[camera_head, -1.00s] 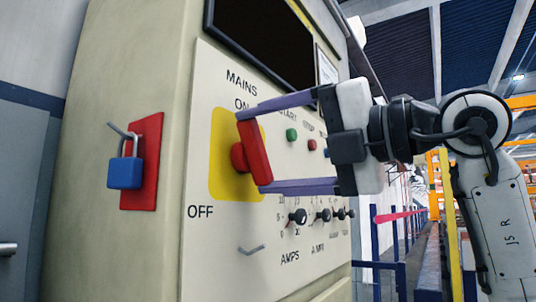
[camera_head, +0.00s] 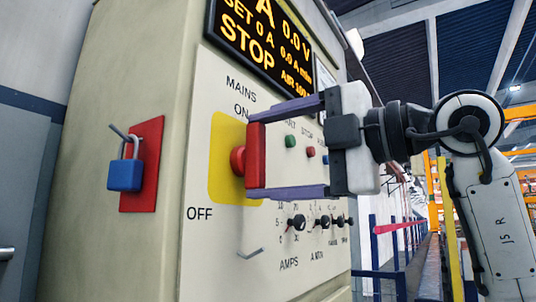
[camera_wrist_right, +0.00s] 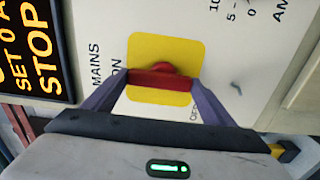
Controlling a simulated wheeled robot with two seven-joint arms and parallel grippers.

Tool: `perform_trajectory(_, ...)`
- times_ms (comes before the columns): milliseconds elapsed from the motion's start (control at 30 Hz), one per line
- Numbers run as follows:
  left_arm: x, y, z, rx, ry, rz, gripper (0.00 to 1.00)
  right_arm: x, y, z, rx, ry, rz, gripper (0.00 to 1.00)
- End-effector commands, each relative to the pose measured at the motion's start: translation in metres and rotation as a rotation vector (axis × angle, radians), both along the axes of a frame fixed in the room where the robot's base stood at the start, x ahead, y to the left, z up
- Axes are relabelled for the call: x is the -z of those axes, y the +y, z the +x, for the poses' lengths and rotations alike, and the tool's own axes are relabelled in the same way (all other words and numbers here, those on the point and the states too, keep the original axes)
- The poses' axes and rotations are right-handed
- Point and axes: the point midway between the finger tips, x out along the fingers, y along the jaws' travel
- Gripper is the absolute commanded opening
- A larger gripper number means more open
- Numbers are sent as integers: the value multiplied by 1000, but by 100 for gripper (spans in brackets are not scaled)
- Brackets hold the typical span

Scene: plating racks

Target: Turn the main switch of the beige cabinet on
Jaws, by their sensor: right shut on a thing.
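The beige cabinet (camera_head: 120,60) fills the left and middle of the head view. Its main switch (camera_head: 254,160) is a red handle on a yellow plate (camera_head: 222,180), with MAINS and ON printed above and OFF at the lower left. The handle stands upright, its upper end towards ON. My right gripper (camera_head: 254,157) is shut on the red handle, one finger at its top end and one at its bottom end. In the right wrist view the red handle (camera_wrist_right: 160,79) lies between both fingertips. The display (camera_head: 262,45) is lit and reads STOP. My left gripper is not in view.
A blue padlock (camera_head: 125,174) hangs on a red plate (camera_head: 152,150) on the cabinet's side. Green (camera_head: 290,141) and red (camera_head: 310,152) buttons and several black knobs (camera_head: 296,222) sit right of and below the switch. Rails and walkway run at the right.

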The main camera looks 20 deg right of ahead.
Motion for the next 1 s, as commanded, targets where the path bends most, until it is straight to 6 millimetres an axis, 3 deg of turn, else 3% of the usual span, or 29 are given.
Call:
perform_trajectory(333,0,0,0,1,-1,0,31,0,-1,1,2,6,8,56)
perform_trajectory(367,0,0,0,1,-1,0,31,0,-1,1,2,6,8,81)
perform_trajectory(467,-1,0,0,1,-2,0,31,0,-1,1,1,6,7,97)
perform_trajectory(800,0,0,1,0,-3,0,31,0,-3,-2,1,2,5,97)
perform_trajectory(1000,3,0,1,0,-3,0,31,0,-21,-25,4,1,6,97)
